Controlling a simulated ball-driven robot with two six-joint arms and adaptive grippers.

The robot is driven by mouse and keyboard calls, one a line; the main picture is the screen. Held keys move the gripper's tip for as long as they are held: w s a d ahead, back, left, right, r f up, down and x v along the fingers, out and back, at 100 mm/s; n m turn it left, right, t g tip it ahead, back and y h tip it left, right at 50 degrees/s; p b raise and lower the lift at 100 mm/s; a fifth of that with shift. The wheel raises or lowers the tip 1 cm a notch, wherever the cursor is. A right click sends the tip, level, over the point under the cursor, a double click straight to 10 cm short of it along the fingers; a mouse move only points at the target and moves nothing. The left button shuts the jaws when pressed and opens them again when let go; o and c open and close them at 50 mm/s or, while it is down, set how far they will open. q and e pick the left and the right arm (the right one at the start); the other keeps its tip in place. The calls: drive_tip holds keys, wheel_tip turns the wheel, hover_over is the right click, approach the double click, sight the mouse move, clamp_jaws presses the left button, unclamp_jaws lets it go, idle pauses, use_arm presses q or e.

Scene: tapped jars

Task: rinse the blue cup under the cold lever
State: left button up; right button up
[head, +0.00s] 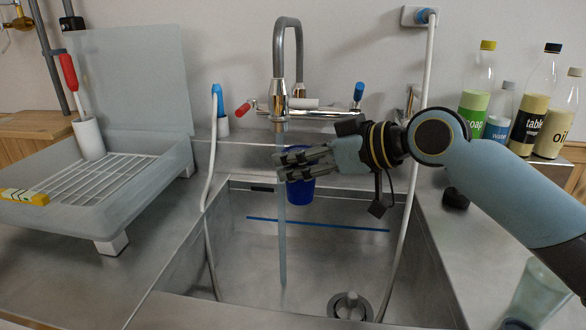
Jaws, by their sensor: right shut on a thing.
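The blue cup (299,191) hangs upright over the sink, below the fingers of my right gripper (284,164). The gripper is shut on it and hides its rim. A thin water stream (282,235) falls from the tap spout (279,112) into the sink, along the cup's left edge. I cannot tell whether any water enters the cup. The blue-handled lever (358,93) on the tap's right points up. The red-handled lever (243,109) on the left leans outward. My left gripper is out of view.
The sink (350,260) has a drain plug (349,304) and hanging hoses. A drying rack (105,180) with a red-handled brush (70,78) stands left. Bottles (528,105) stand back right.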

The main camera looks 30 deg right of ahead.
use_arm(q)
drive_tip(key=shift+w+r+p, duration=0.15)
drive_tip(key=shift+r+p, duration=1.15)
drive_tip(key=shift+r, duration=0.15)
use_arm(e)
drive_tip(key=shift+s+d, duration=0.25)
drive_tip(key=shift+s, duration=1.25)
drive_tip(key=shift+s+d, duration=0.2)
drive_tip(key=shift+s, duration=1.25)
use_arm(q)
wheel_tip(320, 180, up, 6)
drive_tip(key=p, duration=0.6)
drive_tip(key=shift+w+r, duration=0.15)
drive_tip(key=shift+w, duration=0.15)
use_arm(e)
drive_tip(key=s+r, duration=0.4)
drive_tip(key=s, duration=0.1)
drive_tip(key=shift+d, duration=0.4)
